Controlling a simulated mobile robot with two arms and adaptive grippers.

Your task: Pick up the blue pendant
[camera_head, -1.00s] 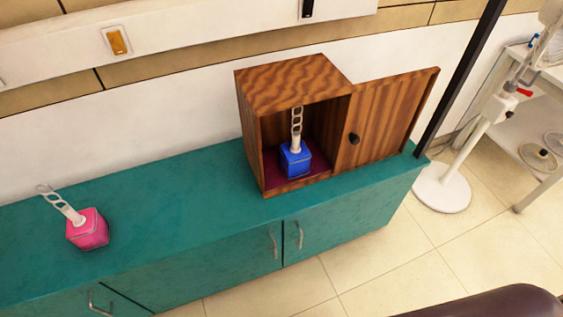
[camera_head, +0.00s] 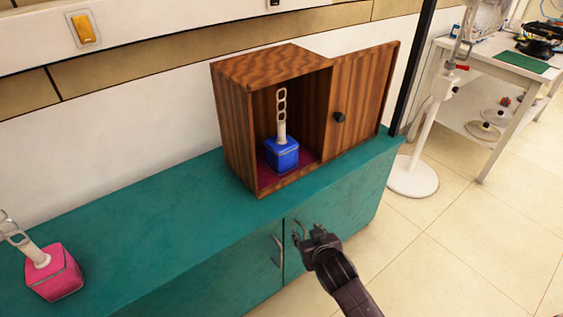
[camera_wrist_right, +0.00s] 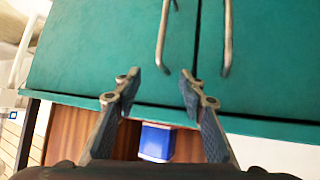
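The blue pendant (camera_head: 281,154) is a blue cube with a white stem and a chain of pale links standing up from it. It sits upright inside the open wooden cabinet (camera_head: 232,125), on its dark red floor. In the right wrist view the blue cube (camera_wrist_right: 157,142) shows at the bottom, between the finger lines, with the cabinet's wood (camera_wrist_right: 80,135) beside it. My right gripper (camera_head: 310,233) is in front of the green counter's doors, below and apart from the pendant. Its fingers (camera_wrist_right: 158,83) are spread with nothing between them. My left gripper is not in view.
A pink pendant (camera_head: 54,274) stands on the green counter (camera_head: 150,210) at the left. The cabinet's door (camera_head: 362,95) is swung open to the right. Metal handles (camera_head: 277,252) stick out of the counter front. A white stand (camera_head: 413,175) and a table (camera_head: 500,70) are at the right.

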